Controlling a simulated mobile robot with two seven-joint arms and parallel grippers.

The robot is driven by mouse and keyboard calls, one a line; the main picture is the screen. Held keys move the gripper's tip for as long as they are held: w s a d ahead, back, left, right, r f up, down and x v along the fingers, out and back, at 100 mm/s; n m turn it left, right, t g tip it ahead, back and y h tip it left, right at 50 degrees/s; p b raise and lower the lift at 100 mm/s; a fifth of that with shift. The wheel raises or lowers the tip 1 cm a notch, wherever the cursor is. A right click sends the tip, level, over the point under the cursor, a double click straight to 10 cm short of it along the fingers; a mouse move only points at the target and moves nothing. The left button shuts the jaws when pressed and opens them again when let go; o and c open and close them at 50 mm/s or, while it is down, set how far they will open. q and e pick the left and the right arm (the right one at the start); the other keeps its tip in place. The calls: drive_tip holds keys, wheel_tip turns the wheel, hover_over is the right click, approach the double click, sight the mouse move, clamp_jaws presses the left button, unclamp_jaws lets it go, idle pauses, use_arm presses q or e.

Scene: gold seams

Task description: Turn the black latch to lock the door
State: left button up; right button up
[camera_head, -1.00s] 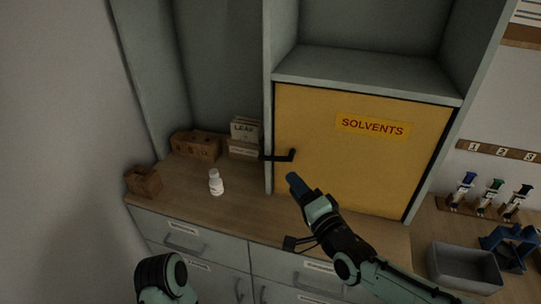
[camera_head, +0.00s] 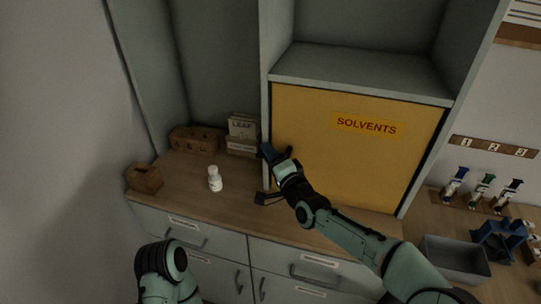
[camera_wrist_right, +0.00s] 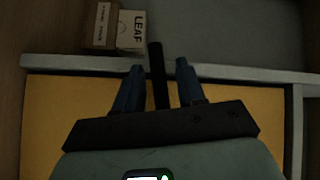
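The yellow door (camera_head: 345,160) with the SOLVENTS label sits flush in its grey cabinet frame and looks closed. The black latch (camera_wrist_right: 157,75) shows in the right wrist view as a dark bar between the two blue fingers, running up past their tips. My right gripper (camera_head: 268,152) is at the door's left edge, over the latch, and hides most of it in the head view. In the right wrist view this gripper (camera_wrist_right: 158,80) is open around the bar, with a narrow gap on each side. Of my left arm only a link shows at the bottom; its gripper is out of view.
A white bottle (camera_head: 214,179) stands on the wooden counter left of the door. Behind it are a LEAF box (camera_head: 242,127) and a brown box (camera_head: 196,140); a small wooden box (camera_head: 144,177) is at the left. A grey bin (camera_head: 455,259) stands at the right.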

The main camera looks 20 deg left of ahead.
clamp_jaws()
